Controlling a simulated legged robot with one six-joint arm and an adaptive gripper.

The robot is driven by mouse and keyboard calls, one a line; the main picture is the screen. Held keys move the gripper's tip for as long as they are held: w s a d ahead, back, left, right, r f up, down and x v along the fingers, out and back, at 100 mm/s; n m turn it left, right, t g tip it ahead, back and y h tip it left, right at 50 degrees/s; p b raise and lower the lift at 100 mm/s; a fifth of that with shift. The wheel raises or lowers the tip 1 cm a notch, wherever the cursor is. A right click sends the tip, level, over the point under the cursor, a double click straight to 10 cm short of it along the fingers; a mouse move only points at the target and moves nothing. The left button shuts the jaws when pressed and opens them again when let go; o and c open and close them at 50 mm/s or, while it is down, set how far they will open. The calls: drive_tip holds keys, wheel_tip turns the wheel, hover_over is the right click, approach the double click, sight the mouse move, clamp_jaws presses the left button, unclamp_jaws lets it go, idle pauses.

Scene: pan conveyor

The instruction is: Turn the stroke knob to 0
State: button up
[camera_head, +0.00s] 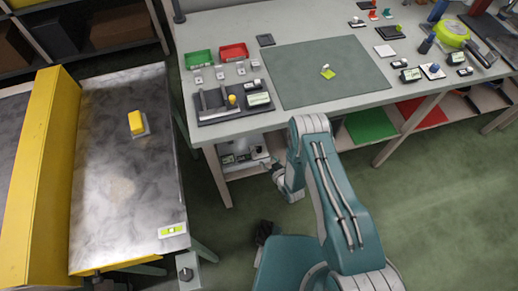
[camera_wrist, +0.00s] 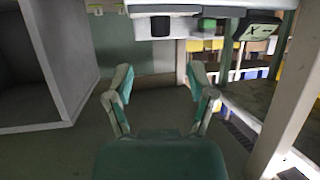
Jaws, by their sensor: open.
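I cannot tell for certain which part is the stroke knob. In the head view, a small dark round knob-like part (camera_head: 187,273) stands at the front corner of the metal-topped conveyor (camera_head: 105,205). A white unit (camera_head: 240,158) with small dark parts sits under the bench edge, near my folded forearm. In the wrist view, a small black block (camera_wrist: 160,27) shows on a pale surface at the top, and a dark box with a light marked face (camera_wrist: 258,30) is right of it. My gripper (camera_wrist: 160,72) is open and empty, apart from both. No dial marks are readable.
The workbench (camera_head: 300,30) carries a green mat (camera_head: 330,72), red and green trays (camera_head: 233,51) and a knobbed panel (camera_head: 234,104). Bench legs flank my arm. Floor (camera_head: 440,200) is clear at right.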

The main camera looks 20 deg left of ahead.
sight(260, 151)
drive_tip(key=x, duration=0.9)
drive_tip(key=shift+w+a, duration=0.2)
clamp_jaws()
